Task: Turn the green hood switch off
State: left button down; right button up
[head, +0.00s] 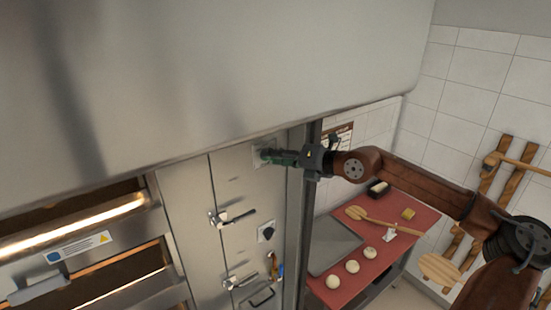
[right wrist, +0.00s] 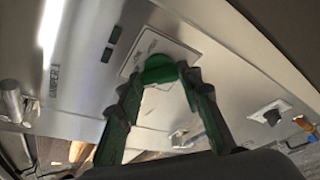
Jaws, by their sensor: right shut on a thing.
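The green hood switch (right wrist: 158,70) is a green knob on a pale plate (right wrist: 150,45), set in the steel oven front. In the right wrist view my right gripper (right wrist: 160,82) has its two green-tinted fingers closed around the knob. In the head view the right gripper (head: 272,155) reaches in from the right to the switch plate (head: 262,150), just under the hood's edge. The fingers mostly hide the knob there. The knob's exact turn angle is hard to read. My left gripper is not in view.
A large steel hood (head: 220,70) hangs just above the gripper. Below the switch are door handles (head: 232,217) and a second dark knob (head: 266,232), also in the right wrist view (right wrist: 270,115). A red-topped table (head: 395,258) with dough balls and wooden tools stands at right.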

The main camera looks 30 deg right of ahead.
jog(key=shift+f, duration=0.1)
jog(key=o, duration=1.2)
jog(key=shift+c, duration=0.2)
jog(key=v, duration=1.2)
jog(key=shift+s, duration=0.1)
